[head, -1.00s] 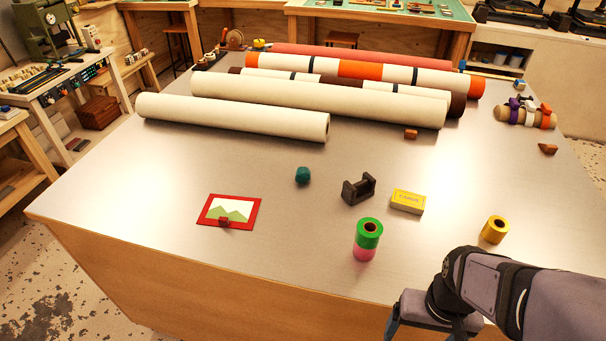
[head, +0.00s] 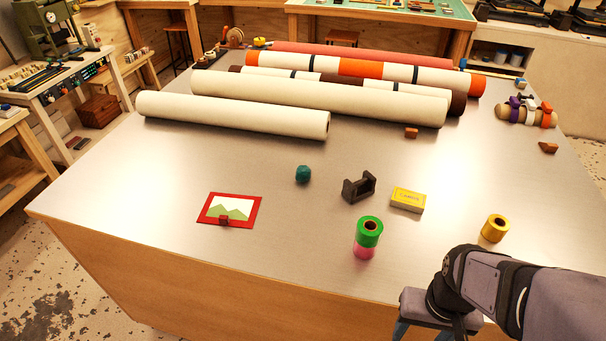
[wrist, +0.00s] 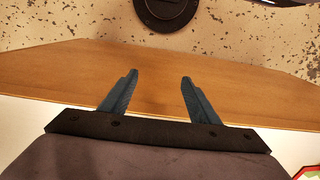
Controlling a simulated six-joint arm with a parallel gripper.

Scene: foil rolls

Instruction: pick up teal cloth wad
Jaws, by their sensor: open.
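The teal cloth wad (head: 303,174) is a small, rounded lump on the grey metal tabletop (head: 150,180), near the middle in the head view. Nothing touches it. My gripper (wrist: 159,76) shows two blue-grey fingers spread apart in the wrist view, with nothing between them. In the head view, my gripper is at the table's front edge at lower right, well to the right of and nearer than the wad, with its fingers mostly hidden. The wrist view shows the table's wooden side and the floor beyond the fingers; the wad is not seen there.
A black tape dispenser (head: 359,187) and yellow box (head: 408,199) stand right of the wad. A green roll (head: 369,232) on a pink one stands nearer; a yellow roll (head: 495,228) is farther right. A red-framed picture (head: 242,201) lies left. Long rolls (head: 240,116) lie behind.

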